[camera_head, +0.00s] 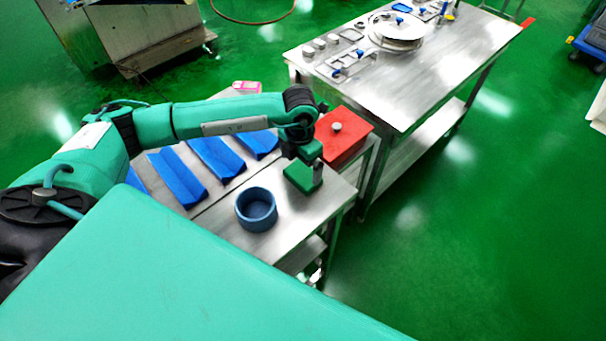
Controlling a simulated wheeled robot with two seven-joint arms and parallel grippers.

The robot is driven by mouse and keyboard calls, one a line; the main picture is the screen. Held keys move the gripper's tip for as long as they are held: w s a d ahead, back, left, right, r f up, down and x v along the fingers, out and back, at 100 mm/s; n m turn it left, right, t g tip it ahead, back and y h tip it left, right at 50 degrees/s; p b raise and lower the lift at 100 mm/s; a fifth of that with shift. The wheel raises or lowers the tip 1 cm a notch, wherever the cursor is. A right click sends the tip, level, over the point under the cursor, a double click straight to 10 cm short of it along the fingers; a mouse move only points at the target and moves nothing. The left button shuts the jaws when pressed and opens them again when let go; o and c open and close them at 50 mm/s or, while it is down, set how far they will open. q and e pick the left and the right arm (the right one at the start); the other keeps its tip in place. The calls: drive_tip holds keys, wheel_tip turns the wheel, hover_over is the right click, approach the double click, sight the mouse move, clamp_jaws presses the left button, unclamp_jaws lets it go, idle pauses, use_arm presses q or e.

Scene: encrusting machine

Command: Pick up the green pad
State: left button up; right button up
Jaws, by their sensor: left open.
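The green pad (299,177) is a small dark green block on the steel table (284,220), near its right edge. My left gripper (317,172) points down at the pad's right side. Its fingers are small in the picture, and I cannot tell whether they touch the pad. The gripper is open. My right gripper is not in view.
A blue round bowl (256,209) stands left of and nearer than the pad. A red box with a knob (343,138) is just behind it. Several blue angled trays (215,160) lie to the left. A larger steel table (425,75) with metal parts stands behind.

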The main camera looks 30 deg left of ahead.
sight(303, 174)
use_arm(q)
drive_tip(key=shift+d+f+p, duration=0.1)
drive_tip(key=shift+f+p, duration=0.2)
drive_tip(key=shift+p, duration=0.05)
drive_tip(key=f, duration=0.1)
drive_tip(key=f+p, duration=0.1)
drive_tip(key=f, duration=0.1)
drive_tip(key=shift+w+d+f+p, duration=0.15)
drive_tip(key=shift+w+f+p, duration=0.1)
drive_tip(key=shift+w+p, duration=0.1)
drive_tip(key=shift+f, duration=0.45)
drive_tip(key=c, duration=0.7)
drive_tip(key=shift+r, duration=0.1)
drive_tip(key=shift+r+b, duration=0.3)
drive_tip(key=shift+r, duration=0.35)
drive_tip(key=shift+r+b, duration=2.4)
drive_tip(key=shift+r, duration=6.9)
